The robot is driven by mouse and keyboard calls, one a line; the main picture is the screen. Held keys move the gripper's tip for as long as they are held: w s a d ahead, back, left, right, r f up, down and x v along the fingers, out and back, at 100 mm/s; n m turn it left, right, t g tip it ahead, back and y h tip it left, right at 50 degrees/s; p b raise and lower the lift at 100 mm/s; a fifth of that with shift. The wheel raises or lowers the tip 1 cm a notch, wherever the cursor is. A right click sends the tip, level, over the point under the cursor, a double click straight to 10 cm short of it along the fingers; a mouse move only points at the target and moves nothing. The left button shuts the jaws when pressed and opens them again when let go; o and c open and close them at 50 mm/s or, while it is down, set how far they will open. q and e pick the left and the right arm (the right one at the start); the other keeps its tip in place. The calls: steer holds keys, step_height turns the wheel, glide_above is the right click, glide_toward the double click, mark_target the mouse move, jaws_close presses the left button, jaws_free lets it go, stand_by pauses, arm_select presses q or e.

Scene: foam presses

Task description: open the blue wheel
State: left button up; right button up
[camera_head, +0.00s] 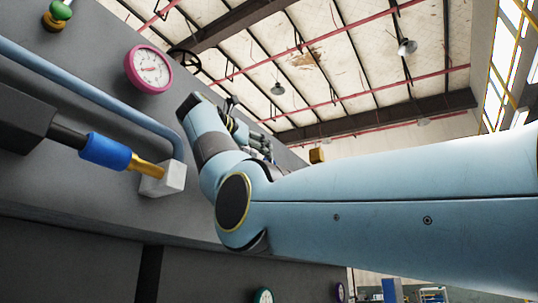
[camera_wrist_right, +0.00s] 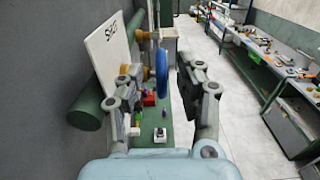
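The blue wheel (camera_wrist_right: 161,75) shows nearly edge-on in the right wrist view, in front of a brass-coloured fitting. My right gripper (camera_wrist_right: 162,70) is open, with one finger on each side of the wheel in the picture. I cannot tell whether the wheel lies between the fingertips or beyond them, and I see no clear contact. In the head view my right gripper (camera_head: 250,135) is partly hidden behind its own wrist. I cannot make out the blue wheel in the head view. My left gripper is not in view.
A grey machine wall holds a pink gauge (camera_head: 149,69), a blue pipe (camera_head: 85,90) and a dark handwheel (camera_head: 184,62). A white sign (camera_wrist_right: 110,58) and a green cylinder (camera_wrist_right: 88,112) stand left of the gripper. Workbenches (camera_wrist_right: 262,60) line the right, beyond clear floor (camera_wrist_right: 215,65).

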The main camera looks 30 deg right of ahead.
steer(key=p+x, duration=0.1)
steer(key=x, duration=0.3)
steer(key=shift+d, duration=0.35)
steer(key=shift+w+d, duration=0.15)
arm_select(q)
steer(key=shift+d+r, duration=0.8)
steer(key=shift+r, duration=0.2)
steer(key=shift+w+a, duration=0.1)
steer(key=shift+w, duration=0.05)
arm_select(e)
steer(key=shift+c, duration=0.4)
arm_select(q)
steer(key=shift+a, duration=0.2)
arm_select(e)
jaws_close()
